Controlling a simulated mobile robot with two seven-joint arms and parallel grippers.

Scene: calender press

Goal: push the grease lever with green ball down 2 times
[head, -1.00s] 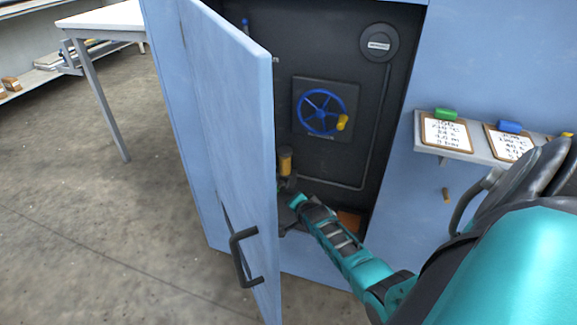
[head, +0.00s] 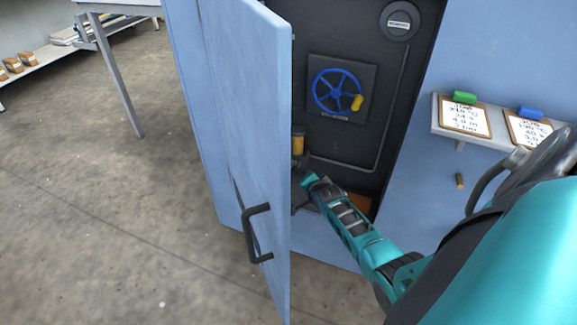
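The grease lever with the green ball is not visible; the open cabinet door (head: 245,130) hides the left part of the recess. A yellow-brown cylinder (head: 298,143) on a dark fitting shows just past the door's edge, low in the recess. My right arm reaches in from the right, and its gripper (head: 299,192) is just below this cylinder, partly behind the door edge. Its fingertips are hidden, so I cannot tell whether it is open, shut or touching anything. My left gripper is not in view.
A blue handwheel (head: 338,92) with a yellow knob is on the recess back wall. The door has a black handle (head: 254,232). A shelf (head: 448,133) with clipboards is right of the opening. A white-topped table (head: 120,4) stands at the left back. The floor left of the door is clear.

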